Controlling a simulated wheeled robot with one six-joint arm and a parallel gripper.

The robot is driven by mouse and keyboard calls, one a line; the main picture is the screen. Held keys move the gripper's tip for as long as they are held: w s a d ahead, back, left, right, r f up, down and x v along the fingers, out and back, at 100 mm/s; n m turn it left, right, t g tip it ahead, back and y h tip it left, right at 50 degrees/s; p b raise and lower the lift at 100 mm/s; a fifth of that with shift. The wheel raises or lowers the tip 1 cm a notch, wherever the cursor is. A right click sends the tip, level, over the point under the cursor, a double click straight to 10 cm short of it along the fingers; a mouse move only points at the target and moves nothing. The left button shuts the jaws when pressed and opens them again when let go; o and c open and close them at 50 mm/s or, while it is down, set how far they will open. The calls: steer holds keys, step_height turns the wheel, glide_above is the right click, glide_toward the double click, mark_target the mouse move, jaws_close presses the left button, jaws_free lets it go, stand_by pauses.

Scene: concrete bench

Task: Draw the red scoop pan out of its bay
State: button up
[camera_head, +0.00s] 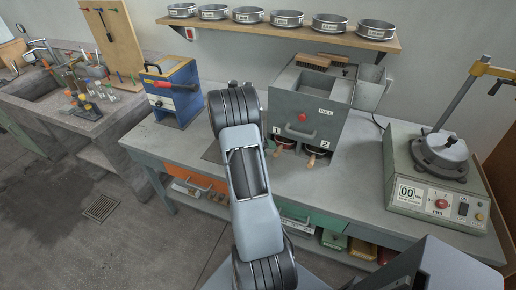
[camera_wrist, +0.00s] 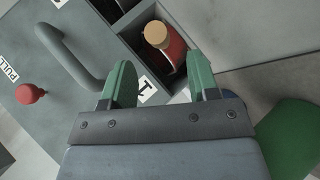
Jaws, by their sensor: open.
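The red scoop pan (camera_wrist: 176,50) sits inside a bay beside the label "1" in the wrist view, and its round tan handle end (camera_wrist: 156,33) faces my camera. In the head view a wooden handle (camera_head: 277,151) sticks out below the label "1" of the grey splitter box (camera_head: 330,88). My gripper (camera_wrist: 160,78) has its two green fingers spread apart, with nothing between them. The pan's handle end shows beyond and between the fingertips, apart from them. In the head view my arm hides the gripper.
A second wooden handle (camera_head: 311,160) stands in bay 2, right beside bay 1. A grey pull handle (camera_wrist: 72,50) and red knob (camera_wrist: 29,94) project from the box front. A blue machine (camera_head: 172,90) and a green sieve shaker (camera_head: 430,180) flank the box on the bench (camera_head: 350,190).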

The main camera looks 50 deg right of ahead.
mark_target(277, 151)
steer(key=shift+x, duration=3.25)
steer(key=shift+c, duration=0.5)
jaws_close()
